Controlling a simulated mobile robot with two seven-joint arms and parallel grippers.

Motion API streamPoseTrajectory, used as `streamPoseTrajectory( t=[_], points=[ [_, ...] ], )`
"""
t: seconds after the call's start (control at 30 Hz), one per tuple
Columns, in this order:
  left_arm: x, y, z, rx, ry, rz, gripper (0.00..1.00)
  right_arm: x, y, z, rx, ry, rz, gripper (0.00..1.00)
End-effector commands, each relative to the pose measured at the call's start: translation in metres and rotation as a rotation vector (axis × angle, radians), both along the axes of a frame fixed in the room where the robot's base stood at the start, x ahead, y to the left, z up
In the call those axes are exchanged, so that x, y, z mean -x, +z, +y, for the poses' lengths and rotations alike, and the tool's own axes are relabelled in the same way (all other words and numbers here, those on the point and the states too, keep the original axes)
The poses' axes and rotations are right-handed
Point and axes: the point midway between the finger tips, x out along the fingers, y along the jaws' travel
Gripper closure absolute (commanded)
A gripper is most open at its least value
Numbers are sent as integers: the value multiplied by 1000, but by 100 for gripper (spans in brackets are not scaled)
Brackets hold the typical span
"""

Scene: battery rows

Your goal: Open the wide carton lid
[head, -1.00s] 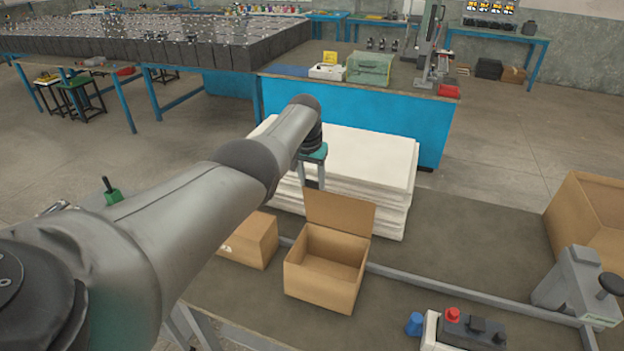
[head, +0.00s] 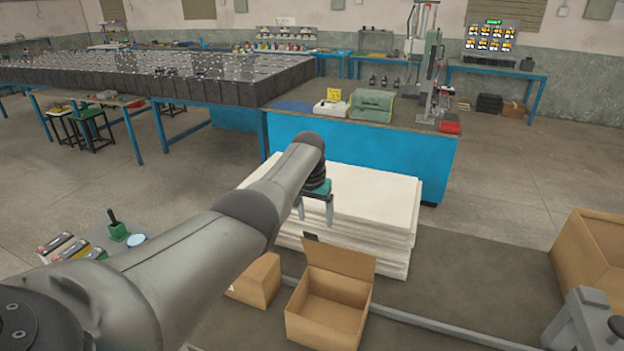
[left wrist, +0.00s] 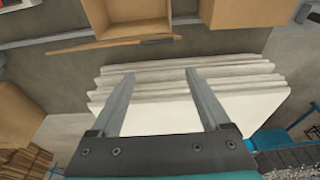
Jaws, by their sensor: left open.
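The open brown carton (head: 327,315) stands on the dark mat, its inside visible and empty. Its lid (head: 345,258) stands up from the far edge, tilted back, with a small dark patch at its top left corner. In the left wrist view the carton (left wrist: 140,28) is at the top and the lid (left wrist: 100,44) shows nearly edge-on. My left gripper (head: 315,222) is open and empty, just beyond and above the lid, apart from it. In the left wrist view its fingers (left wrist: 158,75) are spread over the white sheets. My right gripper is out of view.
A stack of white sheets (head: 375,190) lies behind the carton. A smaller brown carton (head: 257,280) stands close at left, a larger open one (head: 595,255) at far right. A grey device (head: 580,320) stands at front right. A blue bench (head: 400,160) is behind.

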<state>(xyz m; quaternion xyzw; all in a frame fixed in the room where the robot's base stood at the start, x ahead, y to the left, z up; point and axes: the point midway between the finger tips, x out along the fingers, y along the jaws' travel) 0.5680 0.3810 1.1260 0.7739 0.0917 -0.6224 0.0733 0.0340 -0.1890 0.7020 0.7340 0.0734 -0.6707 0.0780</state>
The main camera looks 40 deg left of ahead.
Motion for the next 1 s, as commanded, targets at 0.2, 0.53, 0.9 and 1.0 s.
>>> streamPoseTrajectory(
  t=[0.2, 0.53, 0.9, 1.0],
  points=[
    [5, 28, -1, 0, 0, -2, 20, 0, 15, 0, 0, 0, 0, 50],
    [15, 74, -3, -1, 1, -6, 20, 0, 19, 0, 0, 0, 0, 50],
    [26, 125, -6, 0, 1, -4, 20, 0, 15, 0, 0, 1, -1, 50],
    [27, 129, -7, 1, 1, -2, 20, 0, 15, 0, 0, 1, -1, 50]
  ],
)
